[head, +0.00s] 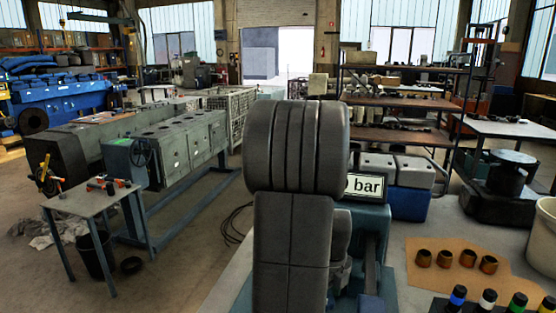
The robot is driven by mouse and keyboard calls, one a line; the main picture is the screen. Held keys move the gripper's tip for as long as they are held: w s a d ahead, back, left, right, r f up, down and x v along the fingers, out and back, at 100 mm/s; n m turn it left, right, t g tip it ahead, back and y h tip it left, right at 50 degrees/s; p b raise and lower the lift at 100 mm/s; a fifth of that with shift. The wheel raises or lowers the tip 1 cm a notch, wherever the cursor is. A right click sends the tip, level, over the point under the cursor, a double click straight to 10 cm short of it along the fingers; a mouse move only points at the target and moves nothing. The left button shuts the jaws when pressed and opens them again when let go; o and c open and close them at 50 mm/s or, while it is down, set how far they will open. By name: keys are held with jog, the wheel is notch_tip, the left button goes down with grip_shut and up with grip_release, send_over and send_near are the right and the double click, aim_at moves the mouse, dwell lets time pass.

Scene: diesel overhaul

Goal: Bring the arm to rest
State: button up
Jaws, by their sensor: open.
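My own arm (295,150) stands upright in the middle of the head view, a dark grey link topped by a thick ribbed joint. It covers much of the centre, including part of a sign (366,187) that reads "bar". My gripper is not visible, and what lies behind the arm is hidden.
A bench at the lower right holds several brass-coloured bushings (466,258) on brown card, several dark bottles (487,302) and a pale bucket (543,240). A small metal table (85,203) with tools stands at left, before a long grey engine block (180,150). Shelving (400,135) stands behind.

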jog(key=shift+f, duration=0.3)
jog(key=shift+r, duration=0.15)
